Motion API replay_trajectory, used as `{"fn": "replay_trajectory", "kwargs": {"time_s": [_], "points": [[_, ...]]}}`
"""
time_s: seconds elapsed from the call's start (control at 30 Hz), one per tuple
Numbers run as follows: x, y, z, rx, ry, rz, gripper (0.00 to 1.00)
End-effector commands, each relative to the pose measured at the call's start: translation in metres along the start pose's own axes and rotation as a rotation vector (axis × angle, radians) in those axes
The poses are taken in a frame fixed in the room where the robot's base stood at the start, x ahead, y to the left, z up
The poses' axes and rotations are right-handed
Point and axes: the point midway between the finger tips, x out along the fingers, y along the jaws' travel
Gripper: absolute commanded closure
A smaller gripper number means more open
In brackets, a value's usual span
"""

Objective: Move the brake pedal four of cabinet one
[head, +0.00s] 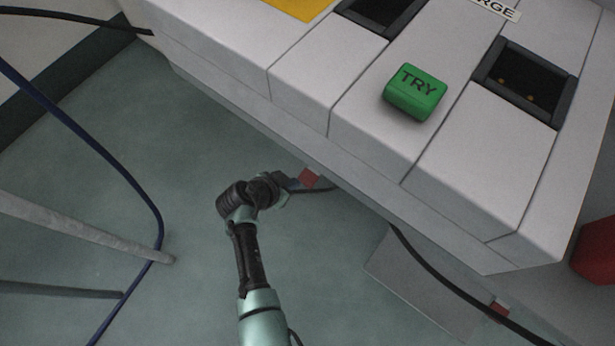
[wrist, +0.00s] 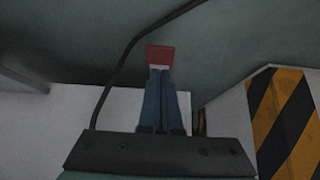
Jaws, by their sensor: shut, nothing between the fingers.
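A small red pedal (head: 308,178) sits low under the front edge of the white cabinet (head: 380,150) in the head view. It also shows in the wrist view (wrist: 160,55), straight past the fingertips. My gripper (wrist: 160,73) is shut and empty, its two blue fingers side by side. The fingertips overlap the pedal's lower edge in the picture; I cannot tell whether they touch it. In the head view my gripper (head: 292,182) is just left of the pedal, partly hidden by my wrist. Another red pedal (head: 500,310) lies further right. No pedal number is readable.
A green TRY button (head: 415,92) stands on the cabinet top. A black cable (head: 440,275) runs by the pedals. A blue cable (head: 120,170) and grey legs (head: 85,232) are at left. A yellow-black striped panel (wrist: 285,125) is at right in the wrist view.

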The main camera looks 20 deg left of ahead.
Motion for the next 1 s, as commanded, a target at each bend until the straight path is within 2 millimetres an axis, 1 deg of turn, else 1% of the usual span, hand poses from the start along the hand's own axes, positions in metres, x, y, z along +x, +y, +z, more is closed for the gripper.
{"fn": "replay_trajectory", "kwargs": {"time_s": [0.03, 0.3, 0.43, 0.57, 0.73, 0.9, 1.0], "points": [[0.008, 0.0, 0.002, 0.001, 0.001, 0.0, 1.0], [0.043, 0.0, 0.003, 0.003, 0.001, 0.001, 1.0], [0.057, 0.0, 0.003, 0.002, 0.0, 0.001, 1.0], [0.062, 0.0, 0.001, 0.001, 0.001, -0.001, 1.0], [0.062, 0.0, 0.0, 0.001, 0.0, -0.001, 1.0], [0.062, 0.0, 0.0, 0.001, 0.0, 0.0, 1.0], [0.066, 0.0, 0.003, 0.0, 0.0, 0.0, 1.0]]}}
